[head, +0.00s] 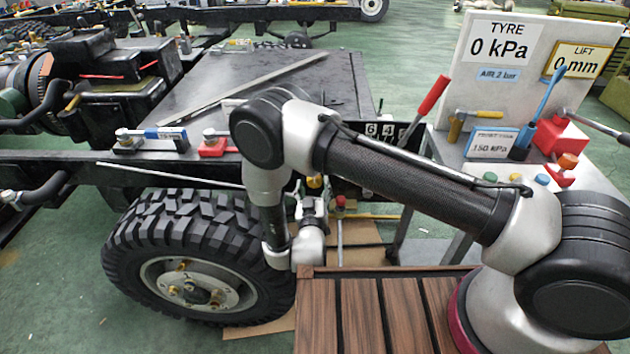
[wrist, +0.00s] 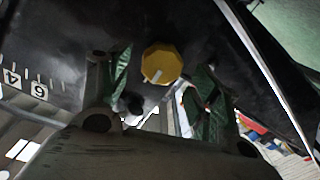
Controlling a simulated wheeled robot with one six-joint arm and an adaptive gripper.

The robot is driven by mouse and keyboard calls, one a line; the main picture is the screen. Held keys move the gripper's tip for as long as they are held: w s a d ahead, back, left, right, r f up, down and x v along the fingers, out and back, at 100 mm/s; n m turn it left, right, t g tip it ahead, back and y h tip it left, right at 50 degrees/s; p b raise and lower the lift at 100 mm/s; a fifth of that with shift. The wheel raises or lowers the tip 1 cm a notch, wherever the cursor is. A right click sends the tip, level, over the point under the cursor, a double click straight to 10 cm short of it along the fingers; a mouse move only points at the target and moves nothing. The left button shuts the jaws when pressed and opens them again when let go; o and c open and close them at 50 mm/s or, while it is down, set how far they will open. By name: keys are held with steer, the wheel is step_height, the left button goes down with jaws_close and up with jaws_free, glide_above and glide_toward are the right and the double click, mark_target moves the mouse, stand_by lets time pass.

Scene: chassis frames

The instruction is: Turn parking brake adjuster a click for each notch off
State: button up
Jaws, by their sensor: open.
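The adjuster appears to be a yellow, faceted knob (wrist: 162,62) with a short pale mark near its lower edge, on a dark panel in the wrist view. A small piece of yellow (head: 314,182) shows beside my gripper in the head view, mostly hidden by the arm. My gripper (wrist: 160,85) is open, its two green-padded fingers on either side of the knob. Gaps show between the knob and both fingers, and nothing is held. In the head view my gripper (head: 312,210) is low, right of the wheel. Number plates with tick marks (wrist: 38,90) sit left of the knob.
A big tyre (head: 190,255) and black chassis rail stand left of my gripper. White number plates (head: 380,130) show behind my arm. A console (head: 500,90) reads TYRE 0 kPa and LIFT 0 mm. A red-handled lever (head: 433,96) rises beside it. A slatted wooden deck (head: 365,315) lies in front.

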mark_target(316, 183)
steer(key=shift+w, duration=1.8)
steer(key=shift+c, duration=0.5)
steer(key=c, duration=0.9)
steer(key=shift+c, duration=0.2)
steer(key=m, duration=0.5)
steer(key=shift+d+m, duration=0.2)
steer(key=shift+m, duration=0.1)
steer(key=m, duration=0.6)
steer(key=shift+d+f, duration=0.1)
